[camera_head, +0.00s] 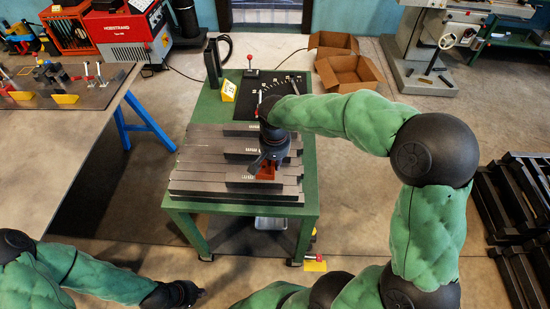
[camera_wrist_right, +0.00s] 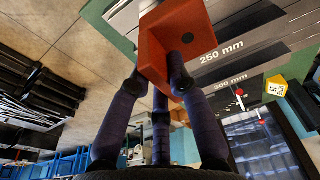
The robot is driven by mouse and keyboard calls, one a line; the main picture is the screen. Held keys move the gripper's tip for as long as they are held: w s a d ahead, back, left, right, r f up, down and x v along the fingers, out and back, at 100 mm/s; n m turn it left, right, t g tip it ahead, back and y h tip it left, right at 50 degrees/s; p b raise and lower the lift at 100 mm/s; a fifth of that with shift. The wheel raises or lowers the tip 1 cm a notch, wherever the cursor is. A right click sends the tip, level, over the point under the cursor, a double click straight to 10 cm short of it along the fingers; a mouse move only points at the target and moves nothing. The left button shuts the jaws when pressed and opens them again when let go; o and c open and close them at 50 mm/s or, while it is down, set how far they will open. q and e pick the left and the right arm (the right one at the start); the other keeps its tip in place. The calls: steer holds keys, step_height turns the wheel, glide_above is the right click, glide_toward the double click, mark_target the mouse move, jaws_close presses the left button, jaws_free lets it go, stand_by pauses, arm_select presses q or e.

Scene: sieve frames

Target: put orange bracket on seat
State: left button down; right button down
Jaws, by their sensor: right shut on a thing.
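The orange bracket (camera_head: 266,173) is over the front part of the grey bars on the green table, below my right gripper (camera_head: 266,164). The right wrist view shows the orange bracket (camera_wrist_right: 172,38) between the dark fingers of my right gripper (camera_wrist_right: 170,75), which is shut on it. Whether the bracket touches the bars cannot be told. My left gripper (camera_head: 188,293) is low at the front left, away from the table; its fingers are too small and dark to read. I cannot tell which part is the seat.
The grey bars (camera_head: 205,158) lie side by side on the green table (camera_head: 310,185); some carry length marks. Behind them are a black board (camera_head: 270,88), a yellow block (camera_head: 228,90) and a dark upright (camera_head: 213,62). Another workbench (camera_head: 40,140) stands left. Cardboard boxes (camera_head: 348,72) lie behind.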

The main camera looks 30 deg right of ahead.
steer(key=shift+w+d+f+b, duration=0.35)
steer(key=shift+w+d+f, duration=0.75)
steer(key=shift+f, duration=0.65)
steer(key=shift+w+d+f+b, duration=0.3)
steer(key=shift+w+d+f, duration=0.75)
steer(key=shift+f, duration=0.75)
steer(key=shift+w+d+f+b, duration=0.35)
steer(key=shift+w+d+f, duration=0.7)
steer(key=shift+f, duration=0.7)
steer(key=shift+f, duration=0.2)
steer(key=c, duration=1.4)
jaws_free()
steer(key=shift+o, duration=1.2)
